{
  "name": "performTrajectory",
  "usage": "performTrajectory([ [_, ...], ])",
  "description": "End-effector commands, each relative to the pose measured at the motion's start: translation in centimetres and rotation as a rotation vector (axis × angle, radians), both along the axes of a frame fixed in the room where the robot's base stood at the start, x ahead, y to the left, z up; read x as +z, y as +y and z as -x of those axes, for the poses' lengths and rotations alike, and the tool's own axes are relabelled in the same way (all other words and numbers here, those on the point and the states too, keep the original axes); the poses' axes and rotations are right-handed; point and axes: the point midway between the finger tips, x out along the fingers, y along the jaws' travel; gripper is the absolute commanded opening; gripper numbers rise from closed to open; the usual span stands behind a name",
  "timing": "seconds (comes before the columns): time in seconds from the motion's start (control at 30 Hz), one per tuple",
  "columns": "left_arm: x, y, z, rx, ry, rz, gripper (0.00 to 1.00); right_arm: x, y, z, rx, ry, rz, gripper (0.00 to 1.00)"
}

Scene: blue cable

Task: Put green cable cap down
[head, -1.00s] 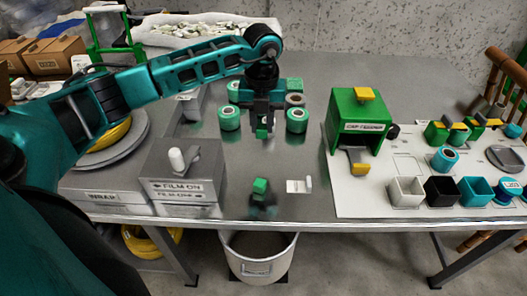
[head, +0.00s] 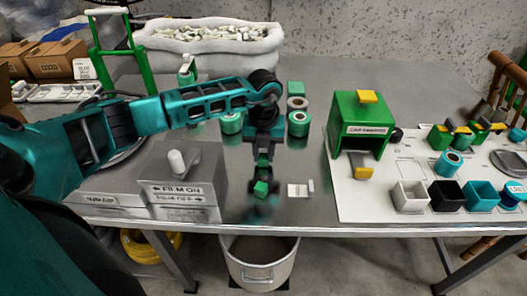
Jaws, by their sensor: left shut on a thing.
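The green cable cap (head: 263,163) is a small green block in the head view, held between the fingertips of my left gripper (head: 263,156). My left gripper is shut on it and points straight down, a short way above the grey metal table (head: 330,210). My right gripper is not in view.
Green-and-white rolls (head: 298,123) stand behind the gripper. The grey film box (head: 184,190) is at left. A small white plate (head: 298,190) lies at right. The green cap feeder (head: 360,128) stands on the white board (head: 365,203). A grey bin (head: 258,265) stands below the front edge.

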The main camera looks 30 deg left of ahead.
Motion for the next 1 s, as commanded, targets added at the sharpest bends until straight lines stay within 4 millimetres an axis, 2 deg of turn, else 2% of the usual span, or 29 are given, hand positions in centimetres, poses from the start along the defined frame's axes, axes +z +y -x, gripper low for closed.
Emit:
performTrajectory([
  [0.07, -0.4, 0.0, 0.0, 0.0, 0.0, 0.0, 0.0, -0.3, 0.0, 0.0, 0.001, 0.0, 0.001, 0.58],
  [0.1, -0.3, 0.0, 0.0, 0.0, 0.0, 0.0, 0.29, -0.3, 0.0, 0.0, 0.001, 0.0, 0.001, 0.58],
  [0.33, -0.3, 0.0, 0.0, 0.0, 0.0, 0.0, 0.51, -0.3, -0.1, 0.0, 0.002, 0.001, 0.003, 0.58],
  [0.57, -0.2, 0.0, 0.0, 0.0, 0.0, 0.0, 0.53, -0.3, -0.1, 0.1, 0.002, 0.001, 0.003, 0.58],
  [0.7, 0.7, 0.0, 0.0, 0.0, -0.001, 0.0, 0.53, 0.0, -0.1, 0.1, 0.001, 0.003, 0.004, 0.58],
  [0.87, 3.5, 0.0, 0.0, 0.0, -0.004, 0.0, 0.53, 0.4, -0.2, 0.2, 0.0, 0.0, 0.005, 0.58],
  [1.0, 6.7, 0.0, 0.0, 0.001, -0.004, 0.0, 0.53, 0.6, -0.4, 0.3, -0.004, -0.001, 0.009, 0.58],
])
